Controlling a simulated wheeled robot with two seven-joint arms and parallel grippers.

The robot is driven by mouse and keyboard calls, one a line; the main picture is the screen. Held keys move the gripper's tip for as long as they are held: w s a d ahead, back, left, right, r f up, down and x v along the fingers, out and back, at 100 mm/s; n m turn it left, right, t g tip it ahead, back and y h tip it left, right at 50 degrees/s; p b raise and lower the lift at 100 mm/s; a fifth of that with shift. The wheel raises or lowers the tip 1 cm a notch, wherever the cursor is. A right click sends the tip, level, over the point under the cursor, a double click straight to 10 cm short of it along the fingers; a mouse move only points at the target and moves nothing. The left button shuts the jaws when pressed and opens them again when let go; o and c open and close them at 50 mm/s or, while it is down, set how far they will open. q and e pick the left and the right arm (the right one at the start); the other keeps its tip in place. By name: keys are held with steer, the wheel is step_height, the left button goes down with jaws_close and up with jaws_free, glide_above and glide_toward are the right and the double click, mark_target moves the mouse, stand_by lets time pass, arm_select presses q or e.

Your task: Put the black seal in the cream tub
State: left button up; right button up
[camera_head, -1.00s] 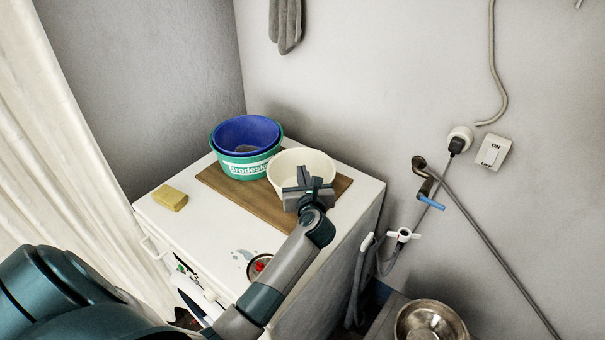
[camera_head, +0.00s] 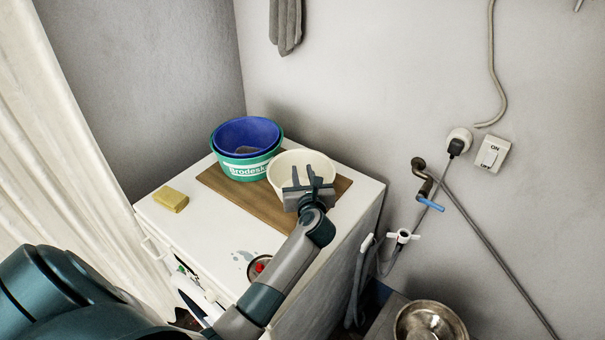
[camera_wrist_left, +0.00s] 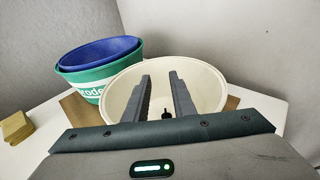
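The cream tub (camera_head: 283,168) stands on the brown board, right of the green tub. My left gripper (camera_head: 302,169) is over the near part of the cream tub, its fingers pointing into it. In the left wrist view the two fingers (camera_wrist_left: 160,76) are apart, with the cream tub (camera_wrist_left: 212,88) behind and around them. A small black thing (camera_wrist_left: 167,114), likely the black seal, shows low between the fingers against the tub's inside. It does not appear gripped. The head view hides it behind the gripper. My right gripper is out of view.
A green tub (camera_head: 243,170) with a blue tub (camera_head: 246,130) nested in it stands close left of the cream tub. A yellow sponge (camera_head: 171,199) lies at the white top's left. The wall is close behind. A metal bowl (camera_head: 430,322) is low at right.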

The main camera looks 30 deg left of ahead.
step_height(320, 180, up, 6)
steer(key=p, duration=0.5)
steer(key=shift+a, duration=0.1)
stand_by(0.5)
